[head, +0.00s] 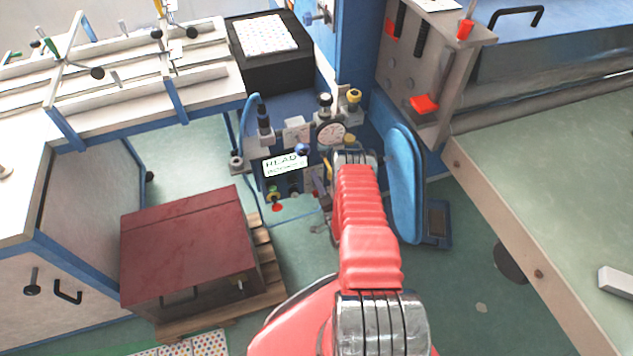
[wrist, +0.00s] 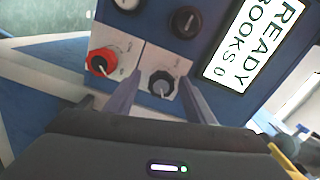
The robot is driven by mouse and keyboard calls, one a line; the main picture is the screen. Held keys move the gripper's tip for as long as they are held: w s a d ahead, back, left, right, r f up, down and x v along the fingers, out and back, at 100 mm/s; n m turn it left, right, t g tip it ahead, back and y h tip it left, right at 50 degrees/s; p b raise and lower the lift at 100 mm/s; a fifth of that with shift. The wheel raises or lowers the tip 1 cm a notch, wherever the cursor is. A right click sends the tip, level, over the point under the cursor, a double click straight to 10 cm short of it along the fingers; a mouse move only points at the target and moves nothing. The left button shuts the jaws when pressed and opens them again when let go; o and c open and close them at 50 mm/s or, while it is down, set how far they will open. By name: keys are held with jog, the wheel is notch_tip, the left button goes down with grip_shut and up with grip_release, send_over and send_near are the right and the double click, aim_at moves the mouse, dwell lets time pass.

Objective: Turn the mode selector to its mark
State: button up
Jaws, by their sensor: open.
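A dark knob with a pale pointer line (wrist: 161,84) sits on a light plate of the blue control panel in the wrist view. It lies between the fingers of my gripper (wrist: 158,90), which are open on either side of it. It looks like the mode selector, but no label is readable. Its pointer line faces roughly down in the picture. Whether the fingers touch it, I cannot tell. A red knob with a white pointer (wrist: 102,62) is left of it. In the head view my arm hides part of the panel, and the fingers are not clear.
Another black knob (wrist: 185,22) is above, and a display reading READY BOOKS 0 (wrist: 250,45) is to the right. In the head view, a gauge (head: 331,134) and the display (head: 285,166) are left of my arm. A blue padded panel (head: 404,185) stands close right.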

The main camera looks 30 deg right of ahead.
jog(key=v, duration=1.2)
jog(key=shift+s, duration=0.25)
jog(key=shift+a+f, duration=0.1)
jog(key=shift+a, duration=0.05)
